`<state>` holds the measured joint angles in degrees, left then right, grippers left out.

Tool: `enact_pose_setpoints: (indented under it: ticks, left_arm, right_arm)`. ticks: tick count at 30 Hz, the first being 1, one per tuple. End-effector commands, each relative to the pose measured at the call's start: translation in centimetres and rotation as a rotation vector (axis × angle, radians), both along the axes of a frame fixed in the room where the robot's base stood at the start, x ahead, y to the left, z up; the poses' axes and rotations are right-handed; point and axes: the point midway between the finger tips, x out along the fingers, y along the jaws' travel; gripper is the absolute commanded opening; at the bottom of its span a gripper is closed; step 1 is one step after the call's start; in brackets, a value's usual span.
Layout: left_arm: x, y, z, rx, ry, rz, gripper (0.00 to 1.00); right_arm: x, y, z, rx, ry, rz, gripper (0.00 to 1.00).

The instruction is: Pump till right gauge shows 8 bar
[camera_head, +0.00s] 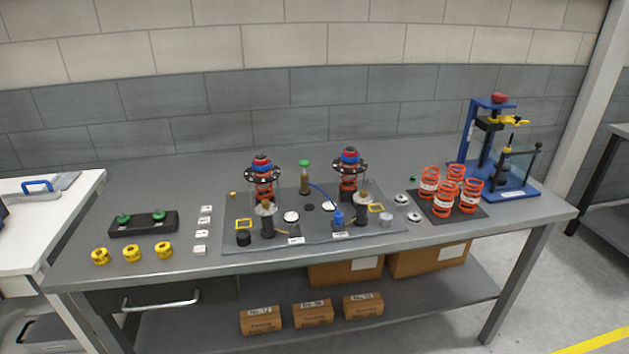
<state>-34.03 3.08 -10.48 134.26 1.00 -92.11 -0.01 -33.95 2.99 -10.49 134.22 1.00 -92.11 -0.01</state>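Two strut assemblies stand on the grey fixture plate (240,242), a left strut (263,181) and a right strut (348,174). Each has a red spring and a blue and red top. White round faces that look like gauges lie near them, a left one (291,217) and a right one (328,207); their readings are too small to tell. A brown upright cylinder with a green top (304,178) stands between the struts. A blue hose (322,194) runs from near it toward a small blue part (338,218). Which part is the pump, I cannot tell. Neither gripper is in view.
Several orange springs (470,197) stand on a dark mat at right, before a blue press (490,150). Several yellow parts (132,253) and a black tray (143,225) lie at left. Boxes (312,312) sit on the lower shelf. The table's back left is clear.

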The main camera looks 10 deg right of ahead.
Motion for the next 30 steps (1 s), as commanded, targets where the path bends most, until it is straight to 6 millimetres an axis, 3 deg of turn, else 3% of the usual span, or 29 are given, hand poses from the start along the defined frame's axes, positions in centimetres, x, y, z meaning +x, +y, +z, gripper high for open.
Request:
enact_pose_setpoints:
  ticks: [1,8,30]
  left_arm:
    - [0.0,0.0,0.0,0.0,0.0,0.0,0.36]
    - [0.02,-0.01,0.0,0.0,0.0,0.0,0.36]
    - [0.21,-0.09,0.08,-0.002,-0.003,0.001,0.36]
  right_arm:
    - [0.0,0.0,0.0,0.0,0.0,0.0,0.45]
    - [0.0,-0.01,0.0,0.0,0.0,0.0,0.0]
    - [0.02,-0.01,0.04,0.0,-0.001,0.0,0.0]
